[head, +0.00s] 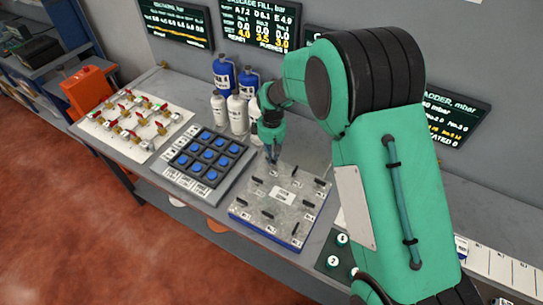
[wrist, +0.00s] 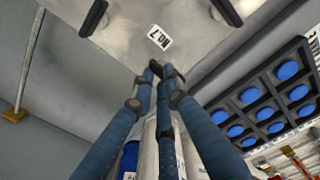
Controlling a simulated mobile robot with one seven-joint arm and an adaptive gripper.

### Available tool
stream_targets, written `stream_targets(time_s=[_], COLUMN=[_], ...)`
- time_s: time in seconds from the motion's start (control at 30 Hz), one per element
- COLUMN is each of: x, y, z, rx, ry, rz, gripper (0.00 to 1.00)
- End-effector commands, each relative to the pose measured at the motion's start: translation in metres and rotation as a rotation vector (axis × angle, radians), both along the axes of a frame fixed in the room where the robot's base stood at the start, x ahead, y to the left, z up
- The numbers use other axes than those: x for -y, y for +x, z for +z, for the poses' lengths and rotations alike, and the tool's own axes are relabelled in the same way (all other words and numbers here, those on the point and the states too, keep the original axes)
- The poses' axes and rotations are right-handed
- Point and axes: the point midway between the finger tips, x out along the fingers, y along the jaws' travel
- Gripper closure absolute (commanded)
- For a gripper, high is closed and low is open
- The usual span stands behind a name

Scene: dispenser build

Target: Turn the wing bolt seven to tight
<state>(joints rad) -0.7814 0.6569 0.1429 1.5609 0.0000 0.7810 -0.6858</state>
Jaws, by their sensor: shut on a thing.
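The metal plate (head: 285,217) lies on the bench with several black wing bolts around its top and a white label in its middle. My gripper (head: 272,157) reaches down to the plate's far edge. In the wrist view my gripper (wrist: 160,84) has its blue fingers closed together at a dark wing bolt (wrist: 169,71), just beside the label "NO.7" (wrist: 159,37). The fingers hide most of this bolt. I cannot tell how tightly it sits. Two other wing bolts (wrist: 93,18) (wrist: 227,12) show apart from the fingers.
A tray of blue round buttons (head: 206,156) stands left of the plate. White and blue bottles (head: 236,112) stand behind it. A board with red-handled valves (head: 133,122) is at the far left. Screens hang on the wall behind.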

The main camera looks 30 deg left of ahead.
Motion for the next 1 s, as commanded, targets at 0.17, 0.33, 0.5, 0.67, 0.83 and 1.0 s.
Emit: stream_targets(time_s=[0.17,0.33,0.5,0.67,0.83,1.0], x=[0.0005,0.0015,0.002,0.0023,0.003,0.0031], y=[0.0002,-0.0003,-0.0004,-0.0006,-0.0013,-0.0016], z=[0.0011,0.0004,0.0008,0.0005,0.0008,0.0006], rx=[0.001,0.0,0.0,0.0,0.0,0.0], ry=[0.001,0.0,0.0,0.0,0.0,0.0], rz=[-0.116,-0.262,-0.423,-0.575,-0.737,-0.898], gripper=[1.0,1.0,1.0,1.0,1.0,1.0])
